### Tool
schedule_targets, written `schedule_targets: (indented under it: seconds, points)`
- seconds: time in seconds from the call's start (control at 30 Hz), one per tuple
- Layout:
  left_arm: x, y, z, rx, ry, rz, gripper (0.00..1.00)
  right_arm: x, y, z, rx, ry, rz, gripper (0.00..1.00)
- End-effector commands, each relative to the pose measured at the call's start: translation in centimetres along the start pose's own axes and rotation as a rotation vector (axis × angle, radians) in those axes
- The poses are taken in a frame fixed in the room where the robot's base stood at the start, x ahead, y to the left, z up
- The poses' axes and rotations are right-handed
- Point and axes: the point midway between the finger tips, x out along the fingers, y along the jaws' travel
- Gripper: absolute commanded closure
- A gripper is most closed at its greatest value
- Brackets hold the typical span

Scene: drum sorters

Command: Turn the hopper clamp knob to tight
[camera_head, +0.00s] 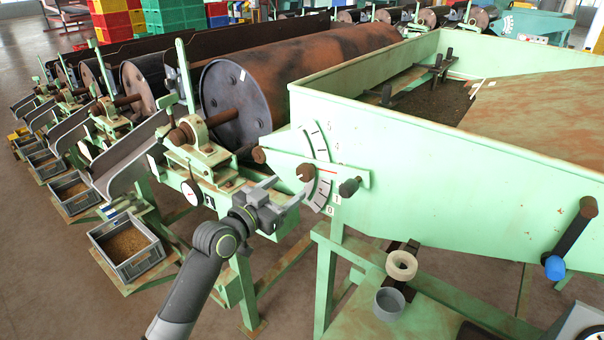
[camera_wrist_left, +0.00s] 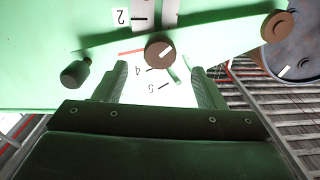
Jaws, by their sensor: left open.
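The green hopper (camera_head: 430,140) has a numbered scale plate (camera_head: 322,190) on its near end, with a flat green bar across it. On the bar is a round brown knob (camera_head: 306,172). A dark knob (camera_head: 349,187) sticks out at the bar's right end. The pictures do not label which is the clamp knob. My left gripper (camera_head: 287,189) is open and empty, close in front of the scale. My right gripper is not in view.
Rusty drums (camera_head: 225,103) stand to the left of the hopper. A handle with a blue grip (camera_head: 555,267) projects at the right. A pale ring (camera_head: 401,265) and a grey cup (camera_head: 389,303) sit below the hopper. A grey bin (camera_head: 126,245) is at lower left.

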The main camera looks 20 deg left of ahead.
Motion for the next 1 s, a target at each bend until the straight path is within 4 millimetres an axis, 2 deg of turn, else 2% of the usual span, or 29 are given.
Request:
schedule_targets:
  seconds: [0.03, 0.2, 0.4, 0.6, 0.87, 0.9, 1.0]
  points:
    - [1.0, 0.0, -0.2, -0.002, 0.001, 0.0, 0.36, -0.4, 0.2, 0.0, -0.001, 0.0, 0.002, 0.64]
    - [3.8, 0.0, -0.2, -0.002, 0.0, 0.001, 0.36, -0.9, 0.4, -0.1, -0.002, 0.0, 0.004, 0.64]
    - [6.2, 0.0, -0.1, 0.0, -0.001, 0.0, 0.36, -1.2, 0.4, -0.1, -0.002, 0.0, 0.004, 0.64]
    - [7.2, 0.0, 0.0, 0.0, 0.0, 0.0, 0.36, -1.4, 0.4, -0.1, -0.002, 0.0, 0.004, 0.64]
    - [7.3, 0.0, 0.0, 0.001, 0.0, 0.0, 0.36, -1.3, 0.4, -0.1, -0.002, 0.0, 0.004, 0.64]
    - [7.2, 0.0, 0.0, 0.001, 0.0, 0.0, 0.37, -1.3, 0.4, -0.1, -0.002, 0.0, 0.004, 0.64]
    - [7.2, 0.0, 0.0, 0.001, 0.0, 0.0, 0.5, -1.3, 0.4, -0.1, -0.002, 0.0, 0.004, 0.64]
